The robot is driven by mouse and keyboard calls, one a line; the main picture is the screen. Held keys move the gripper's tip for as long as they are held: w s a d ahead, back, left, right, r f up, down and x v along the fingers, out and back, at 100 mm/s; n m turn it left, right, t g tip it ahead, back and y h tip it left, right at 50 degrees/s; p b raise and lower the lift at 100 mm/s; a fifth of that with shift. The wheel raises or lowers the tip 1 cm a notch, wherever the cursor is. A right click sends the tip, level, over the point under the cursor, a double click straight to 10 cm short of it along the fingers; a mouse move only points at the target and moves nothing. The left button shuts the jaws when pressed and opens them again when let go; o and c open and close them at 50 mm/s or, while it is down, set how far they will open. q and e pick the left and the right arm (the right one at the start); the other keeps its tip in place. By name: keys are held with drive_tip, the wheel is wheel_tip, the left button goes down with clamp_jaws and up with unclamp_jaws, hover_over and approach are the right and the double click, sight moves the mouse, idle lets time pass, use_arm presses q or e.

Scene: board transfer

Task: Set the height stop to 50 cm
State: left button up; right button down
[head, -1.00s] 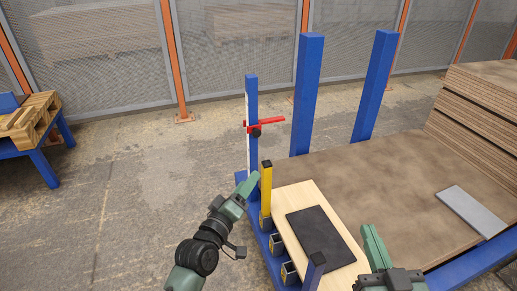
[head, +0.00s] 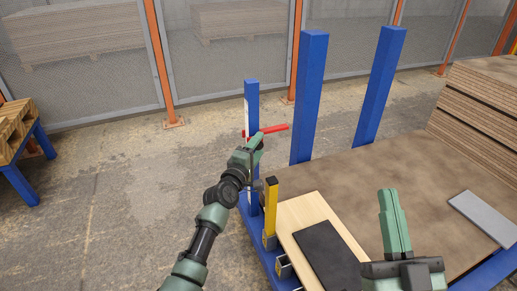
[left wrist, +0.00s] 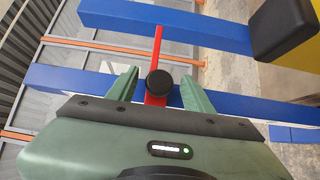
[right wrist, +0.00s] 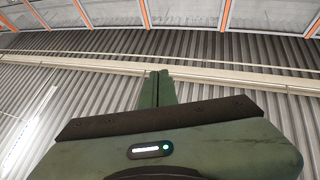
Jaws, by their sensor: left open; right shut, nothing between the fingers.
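The height stop is a red arm (head: 274,129) on a blue post (head: 251,100) with a pale scale strip along its left side; the scale's marks are too small to read. In the left wrist view the red arm (left wrist: 157,50) carries a round black knob (left wrist: 159,83). My left gripper (head: 257,145) is at the post, in front of the stop, and hides the knob in the head view. In the left wrist view its open fingers (left wrist: 159,88) stand on both sides of the knob, with gaps. My right gripper (head: 392,200) is shut and empty, above the brown board surface.
A yellow post with a black cap (head: 271,205) stands close to my left gripper. A pale board (head: 300,212) with a dark pad (head: 325,255) lies beside it. Two tall blue posts (head: 309,95) stand behind. A board stack (head: 485,110) is at the right.

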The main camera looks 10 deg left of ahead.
use_arm(q)
drive_tip(key=shift+w+d, duration=0.1)
drive_tip(key=shift+w, duration=0.3)
clamp_jaws()
idle(1.3)
